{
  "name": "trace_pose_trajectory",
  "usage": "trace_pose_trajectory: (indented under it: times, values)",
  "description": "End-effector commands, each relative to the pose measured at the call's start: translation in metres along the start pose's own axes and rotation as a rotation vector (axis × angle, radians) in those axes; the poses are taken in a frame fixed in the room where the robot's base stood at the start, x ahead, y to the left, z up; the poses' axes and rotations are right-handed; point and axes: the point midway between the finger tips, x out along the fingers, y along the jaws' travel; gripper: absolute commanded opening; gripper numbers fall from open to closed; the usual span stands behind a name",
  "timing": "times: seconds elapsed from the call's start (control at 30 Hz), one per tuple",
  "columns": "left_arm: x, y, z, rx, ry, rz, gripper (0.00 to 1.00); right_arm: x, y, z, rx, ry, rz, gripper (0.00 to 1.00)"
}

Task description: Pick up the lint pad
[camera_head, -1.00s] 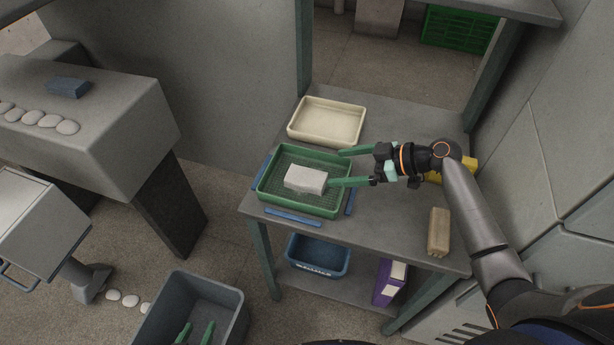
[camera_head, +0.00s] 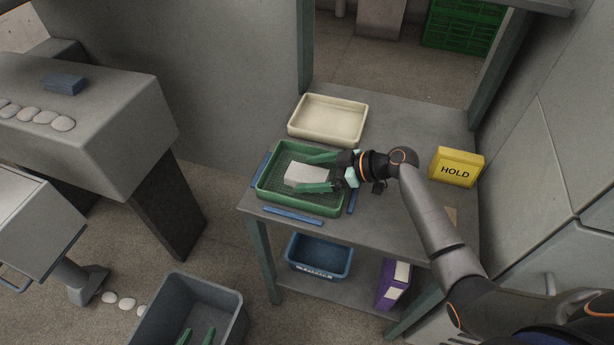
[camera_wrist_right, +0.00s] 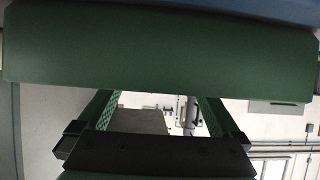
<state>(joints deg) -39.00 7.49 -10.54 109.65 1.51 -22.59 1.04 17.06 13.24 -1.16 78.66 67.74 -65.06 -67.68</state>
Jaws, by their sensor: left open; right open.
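The pale grey-white block, apparently the lint pad (camera_head: 305,173), lies in the green mesh-bottomed tray (camera_head: 270,201) on the table in the head view. My right gripper (camera_head: 303,174) is open, its green fingers over the tray, one on each side of the pad, with the pad's right part between them. I cannot tell whether they touch it. In the right wrist view the gripper (camera_wrist_right: 160,108) is open; a wide green band hides much, and the pad cannot be made out. My left gripper (camera_head: 197,335) shows only its green fingertips, apart, at the bottom edge over the grey bin.
A cream tray (camera_head: 328,121) stands behind the green tray. Blue strips (camera_head: 293,216) edge the green tray. A blue bin (camera_head: 318,257) sits on the lower shelf.

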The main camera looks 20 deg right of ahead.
Motion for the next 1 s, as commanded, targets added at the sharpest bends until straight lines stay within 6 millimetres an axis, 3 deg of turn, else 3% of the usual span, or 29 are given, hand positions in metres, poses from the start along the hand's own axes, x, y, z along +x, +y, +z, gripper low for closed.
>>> trace_pose_trajectory:
  times: [0.07,0.7,1.0]
  values:
    - [0.0000,-0.0002,-0.0004,0.000,0.001,0.000,0.50,-0.0003,0.0001,0.0000,0.000,0.000,0.000,0.93]
    - [0.0003,-0.0004,-0.0013,0.001,0.002,0.000,0.50,-0.0007,0.0002,0.0003,0.000,-0.001,0.001,0.21]
    - [0.0005,-0.0004,-0.0013,0.001,0.003,0.000,0.50,-0.0013,0.0004,-0.0009,-0.001,0.000,0.001,0.19]
